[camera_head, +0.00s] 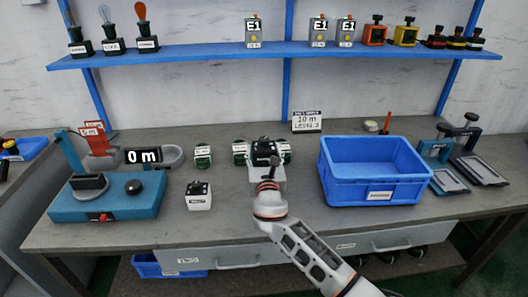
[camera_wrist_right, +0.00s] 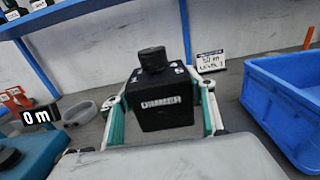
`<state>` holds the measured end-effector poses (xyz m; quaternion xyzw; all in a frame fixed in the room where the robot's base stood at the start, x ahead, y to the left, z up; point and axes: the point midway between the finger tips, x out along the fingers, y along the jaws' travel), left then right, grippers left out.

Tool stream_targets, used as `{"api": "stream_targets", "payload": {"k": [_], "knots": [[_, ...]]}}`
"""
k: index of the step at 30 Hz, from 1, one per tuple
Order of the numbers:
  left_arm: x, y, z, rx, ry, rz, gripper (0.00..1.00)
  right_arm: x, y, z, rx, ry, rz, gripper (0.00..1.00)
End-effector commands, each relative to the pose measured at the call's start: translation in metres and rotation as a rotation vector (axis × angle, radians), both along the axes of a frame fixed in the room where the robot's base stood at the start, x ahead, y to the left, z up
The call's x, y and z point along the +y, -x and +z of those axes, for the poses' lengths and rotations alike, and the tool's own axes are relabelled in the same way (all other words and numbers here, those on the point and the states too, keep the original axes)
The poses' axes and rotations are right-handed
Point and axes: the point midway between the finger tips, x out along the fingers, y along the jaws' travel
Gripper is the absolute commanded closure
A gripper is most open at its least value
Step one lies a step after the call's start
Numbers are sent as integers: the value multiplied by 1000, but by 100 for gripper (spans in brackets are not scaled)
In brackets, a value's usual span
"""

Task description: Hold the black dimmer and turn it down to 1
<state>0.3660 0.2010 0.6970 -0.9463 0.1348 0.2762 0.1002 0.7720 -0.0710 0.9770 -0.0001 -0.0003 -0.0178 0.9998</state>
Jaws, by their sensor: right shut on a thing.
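The black dimmer (camera_wrist_right: 162,100) is a black box with a white label on its front and a round black knob (camera_wrist_right: 153,59) on top. White marks show beside the knob, but its setting is too small to read. My right gripper (camera_wrist_right: 165,108) is shut on the dimmer, with one finger against each side. The dimmer is upright. In the head view the dimmer (camera_head: 264,150) shows beyond my right gripper (camera_head: 266,166), near the middle of the bench. Whether it touches the bench is hidden. My left gripper is in neither view.
A blue crate (camera_head: 375,192) stands close on the right. A teal machine (camera_head: 108,205) stands farther left. A small sign (camera_head: 307,121) is behind. The front bench strip is mostly clear.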

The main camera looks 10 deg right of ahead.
Motion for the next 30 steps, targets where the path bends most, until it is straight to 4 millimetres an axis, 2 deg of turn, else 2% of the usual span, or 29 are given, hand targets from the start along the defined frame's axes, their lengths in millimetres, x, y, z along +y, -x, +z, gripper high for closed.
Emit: {"api": "stream_targets", "payload": {"k": [30], "knots": [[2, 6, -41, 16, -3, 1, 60, 0, 0, -48, 1, 0, 1, 67]]}}
